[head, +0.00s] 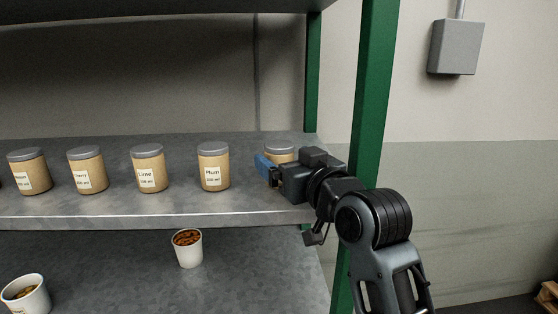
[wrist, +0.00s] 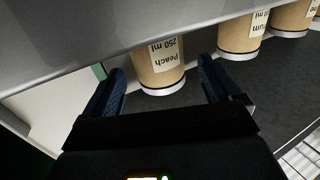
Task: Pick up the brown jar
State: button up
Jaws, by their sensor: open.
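Several light brown jars with grey lids and white labels stand upright in a row on the shelf; by colour alone I cannot tell one from another. The rightmost jar (head: 279,153) is partly hidden behind my gripper (head: 266,170) in the head view. In the wrist view, where things appear upside down, this jar (wrist: 158,66) is labelled "Peach 250 ml". My gripper (wrist: 160,72) is open, its two blue fingers on either side of the peach jar in that picture, with nothing held. Whether the fingertips reach past the jar's front is unclear.
The plum jar (head: 213,167) and lime jar (head: 149,169) stand to the left on the same metal shelf (head: 120,209). A green post (head: 373,100) rises close to my arm on the right. Below, white cups (head: 187,250) with brown contents stand on a lower shelf.

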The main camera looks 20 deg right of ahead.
jog(key=shift+w, duration=0.95)
jog(key=c, duration=1.2)
